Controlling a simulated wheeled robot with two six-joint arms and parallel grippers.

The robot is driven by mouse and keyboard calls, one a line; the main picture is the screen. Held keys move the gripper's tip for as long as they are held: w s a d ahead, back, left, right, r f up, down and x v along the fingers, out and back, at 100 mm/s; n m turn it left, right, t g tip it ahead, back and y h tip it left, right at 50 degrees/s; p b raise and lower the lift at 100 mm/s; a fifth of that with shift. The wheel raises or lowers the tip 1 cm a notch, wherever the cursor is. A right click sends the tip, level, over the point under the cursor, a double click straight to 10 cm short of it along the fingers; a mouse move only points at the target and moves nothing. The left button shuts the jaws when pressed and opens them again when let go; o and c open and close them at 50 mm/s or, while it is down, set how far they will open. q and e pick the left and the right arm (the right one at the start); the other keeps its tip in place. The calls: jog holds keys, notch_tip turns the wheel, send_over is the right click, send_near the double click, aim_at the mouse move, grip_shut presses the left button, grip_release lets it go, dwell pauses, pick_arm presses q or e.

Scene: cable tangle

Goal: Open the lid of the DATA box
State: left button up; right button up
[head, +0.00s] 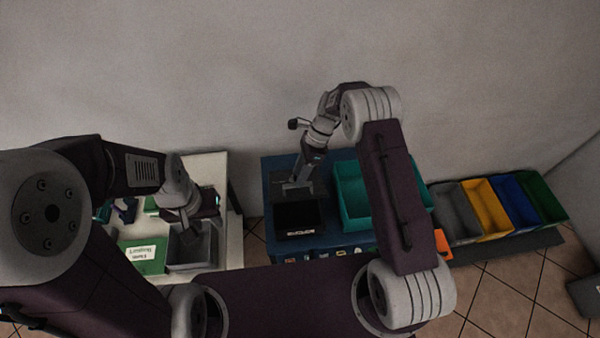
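No label in view clearly reads DATA. On the white table at the left, a grey box (205,262) stands beside a green box (128,262) with a white label too small to read surely. My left gripper (190,238) is at the grey box, partly hidden by its own wrist. It is too dark there to tell whether it touches the box. My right gripper (298,190) is over the blue table, just behind a black box-like thing (297,217) with small pale lettering on its front. The opening of both grippers is too small to make out.
A large teal bin (350,205) stands on the blue table (272,244), partly behind my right arm. Grey, yellow (486,208), blue and green bins stand in a row at the right. A gap separates the white table (222,172) from the blue one.

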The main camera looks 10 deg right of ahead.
jog(key=shift+w, duration=0.1)
jog(key=b+v, duration=0.3)
jog(key=v, duration=0.6)
jog(key=shift+d, duration=0.1)
